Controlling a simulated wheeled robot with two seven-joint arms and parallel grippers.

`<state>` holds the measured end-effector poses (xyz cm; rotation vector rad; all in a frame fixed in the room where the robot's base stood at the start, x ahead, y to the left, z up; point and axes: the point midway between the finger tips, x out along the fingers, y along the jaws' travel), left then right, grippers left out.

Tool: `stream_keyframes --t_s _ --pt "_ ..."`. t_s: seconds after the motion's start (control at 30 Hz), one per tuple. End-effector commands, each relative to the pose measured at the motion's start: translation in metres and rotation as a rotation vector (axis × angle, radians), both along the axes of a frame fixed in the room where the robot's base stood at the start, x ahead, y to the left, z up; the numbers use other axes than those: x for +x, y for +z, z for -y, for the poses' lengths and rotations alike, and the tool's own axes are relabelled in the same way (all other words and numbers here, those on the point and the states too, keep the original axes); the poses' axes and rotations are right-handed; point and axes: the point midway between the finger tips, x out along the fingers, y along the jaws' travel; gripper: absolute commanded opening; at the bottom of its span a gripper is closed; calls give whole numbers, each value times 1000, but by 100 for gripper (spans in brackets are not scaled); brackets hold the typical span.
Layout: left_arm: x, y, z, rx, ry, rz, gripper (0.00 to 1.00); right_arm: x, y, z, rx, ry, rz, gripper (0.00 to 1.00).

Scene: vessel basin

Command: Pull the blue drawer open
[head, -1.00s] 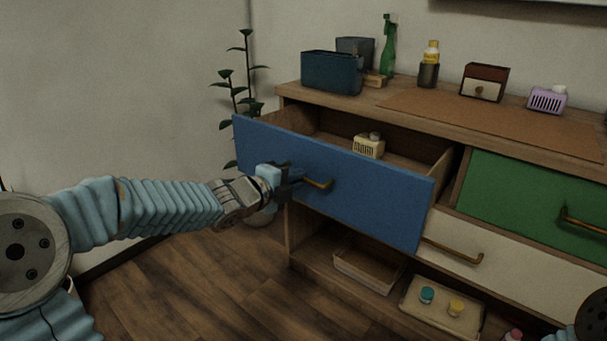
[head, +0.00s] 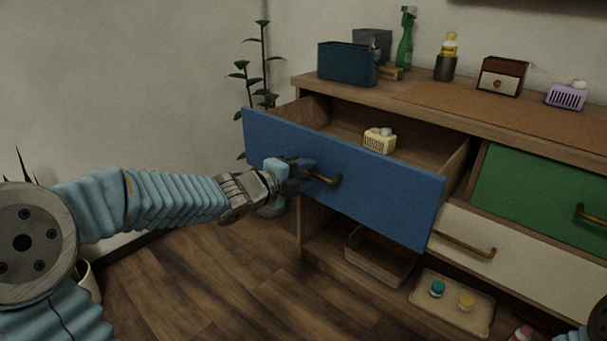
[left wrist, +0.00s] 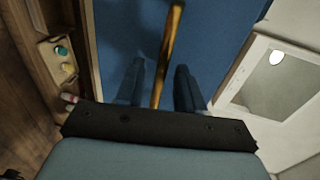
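The blue drawer (head: 370,190) is pulled out of the cabinet, with a pale slotted box (head: 379,140) inside. Its brass handle (head: 325,180) is on the front; in the left wrist view the handle (left wrist: 168,50) runs between my fingers. My left gripper (head: 303,172) is at the handle's left part. In the left wrist view the left gripper (left wrist: 160,82) has its fingers apart, with a visible gap on each side of the bar. Part of the handle is hidden behind the gripper in the head view. My right gripper is out of view.
The green drawer (head: 540,195) and white drawer (head: 540,262) are shut at the right. Below are an open wooden box (head: 378,262) and a tray (head: 440,318) with small jars. A plant (head: 262,60) stands beside the cabinet. The floor (head: 210,290) in front is clear.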

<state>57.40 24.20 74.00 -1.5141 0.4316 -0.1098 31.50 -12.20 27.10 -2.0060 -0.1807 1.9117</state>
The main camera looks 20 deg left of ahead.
Motion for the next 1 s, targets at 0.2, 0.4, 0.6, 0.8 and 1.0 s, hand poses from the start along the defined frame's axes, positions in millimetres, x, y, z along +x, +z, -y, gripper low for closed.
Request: stream_keyframes --t_s 0.2,0.4,0.6,0.8,1.0 --pt "-3 2 -2 1 1 1 38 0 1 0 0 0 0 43" --pt "-35 12 -13 3 2 4 38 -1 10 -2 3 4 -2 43" --pt "-82 22 -30 2 3 3 38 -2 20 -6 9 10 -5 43" --pt "-115 28 -42 1 2 1 38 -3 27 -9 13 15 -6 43" --pt "-127 28 -46 0 0 0 38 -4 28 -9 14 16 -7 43"
